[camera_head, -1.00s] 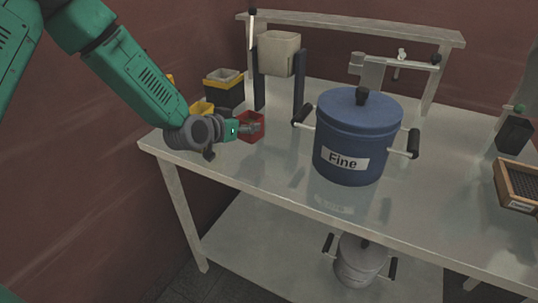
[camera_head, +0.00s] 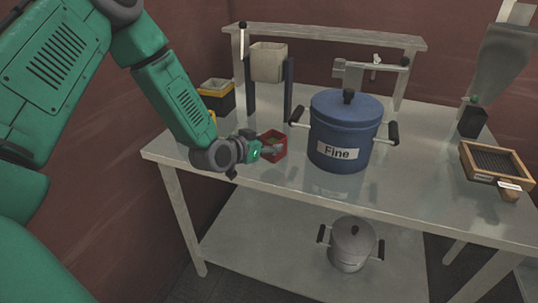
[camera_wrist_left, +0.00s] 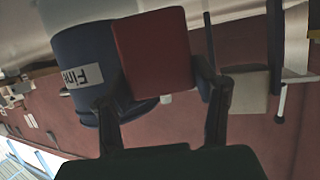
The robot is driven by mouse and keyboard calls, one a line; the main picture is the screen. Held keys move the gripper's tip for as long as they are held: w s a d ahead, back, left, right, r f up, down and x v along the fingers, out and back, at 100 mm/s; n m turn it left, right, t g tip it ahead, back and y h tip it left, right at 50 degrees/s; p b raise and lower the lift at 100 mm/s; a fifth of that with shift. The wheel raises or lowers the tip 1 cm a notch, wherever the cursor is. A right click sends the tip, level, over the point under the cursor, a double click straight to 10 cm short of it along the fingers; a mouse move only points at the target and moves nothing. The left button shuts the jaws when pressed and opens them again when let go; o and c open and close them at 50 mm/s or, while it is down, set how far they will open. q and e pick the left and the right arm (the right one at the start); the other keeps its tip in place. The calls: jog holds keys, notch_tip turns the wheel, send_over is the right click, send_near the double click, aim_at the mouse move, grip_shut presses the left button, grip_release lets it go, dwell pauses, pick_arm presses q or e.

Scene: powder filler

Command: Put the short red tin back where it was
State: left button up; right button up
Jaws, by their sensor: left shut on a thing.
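The short red tin (camera_head: 273,146) is in my left gripper (camera_head: 264,150), at the left part of the table, left of the blue pot marked "Fine" (camera_head: 344,130). In the left wrist view the red tin (camera_wrist_left: 153,52) sits between the two dark fingers of the left gripper (camera_wrist_left: 162,92). The head view does not show clearly whether the tin touches the table top. The right gripper is not in view.
A black and yellow box (camera_head: 216,96) and a yellow tin, mostly behind my arm, stand at the back left. A beige hopper (camera_head: 268,62) stands behind. A wooden sieve tray (camera_head: 495,162) lies at right. A grey pot (camera_head: 352,245) is on the lower shelf. The table's front middle is clear.

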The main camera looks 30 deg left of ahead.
aim_at(266, 159)
pick_arm(q)
jog(key=f, duration=0.2)
jog(key=a+f, duration=0.1)
jog(key=shift+f, duration=0.45)
jog(key=shift+c, duration=0.7)
jog(key=o, duration=1.4)
jog(key=shift+s+d, duration=0.1)
jog(key=shift+d, duration=0.05)
jog(key=shift+c, duration=0.2)
jog(key=shift+o, duration=0.9)
jog(key=shift+d, duration=0.15)
jog(key=shift+d+r, duration=0.15)
jog(key=shift+r, duration=0.05)
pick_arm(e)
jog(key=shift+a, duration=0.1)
